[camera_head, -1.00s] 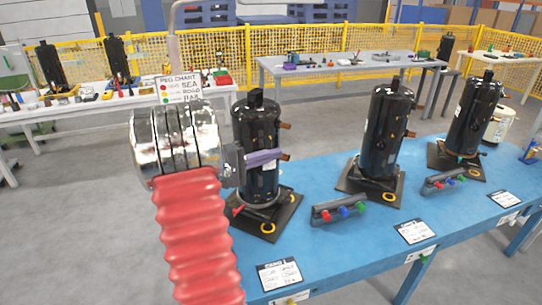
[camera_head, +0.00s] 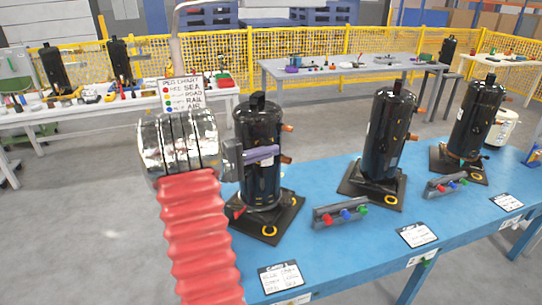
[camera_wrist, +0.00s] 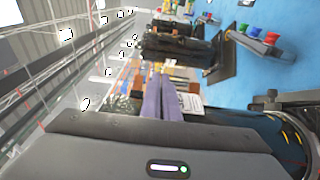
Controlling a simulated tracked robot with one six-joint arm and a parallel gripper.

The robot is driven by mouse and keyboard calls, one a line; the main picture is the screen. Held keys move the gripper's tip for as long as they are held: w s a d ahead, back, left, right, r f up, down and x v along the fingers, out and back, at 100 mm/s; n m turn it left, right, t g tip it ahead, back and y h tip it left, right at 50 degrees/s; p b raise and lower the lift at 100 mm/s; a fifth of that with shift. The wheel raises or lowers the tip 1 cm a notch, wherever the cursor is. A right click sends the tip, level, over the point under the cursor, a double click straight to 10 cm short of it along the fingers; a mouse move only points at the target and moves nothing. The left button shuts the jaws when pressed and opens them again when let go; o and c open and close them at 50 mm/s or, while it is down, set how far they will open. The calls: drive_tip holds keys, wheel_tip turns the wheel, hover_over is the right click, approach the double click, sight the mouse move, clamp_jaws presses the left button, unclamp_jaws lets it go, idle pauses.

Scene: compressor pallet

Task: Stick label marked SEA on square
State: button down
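My gripper (camera_head: 264,153) is in front of the nearest black compressor (camera_head: 262,187), at its upper body. Its purple fingers also show in the wrist view (camera_wrist: 161,98); they lie side by side and look shut, with nothing clear between them. A white printed patch (camera_wrist: 190,103) is just right of the fingers in the wrist view; I cannot read it. The peg chart (camera_head: 184,94) lists SEA beside a red dot, with ROAD, RAIL and AIR below. I cannot make out a loose SEA label or a marked square. White printed cards (camera_head: 281,277) lie along the blue table's front edge.
The blue table (camera_head: 350,250) bears two more compressors (camera_head: 388,135) (camera_head: 476,118) on dark base plates. Grey racks (camera_head: 340,213) (camera_head: 446,186) hold red, blue and green pegs. Other tables (camera_head: 350,68) and a yellow fence (camera_head: 300,42) stand behind. Grey floor is open at left.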

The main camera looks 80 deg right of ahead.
drive_tip(key=shift+w+d, duration=0.35)
drive_tip(key=shift+d, duration=0.3)
drive_tip(key=shift+w+d, duration=0.4)
drive_tip(key=shift+d, duration=0.25)
idle(2.5)
drive_tip(key=c, duration=2)
unclamp_jaws()
drive_tip(key=shift+w+a, duration=0.1)
drive_tip(key=v, duration=1.3)
drive_tip(key=shift+w+a, duration=0.2)
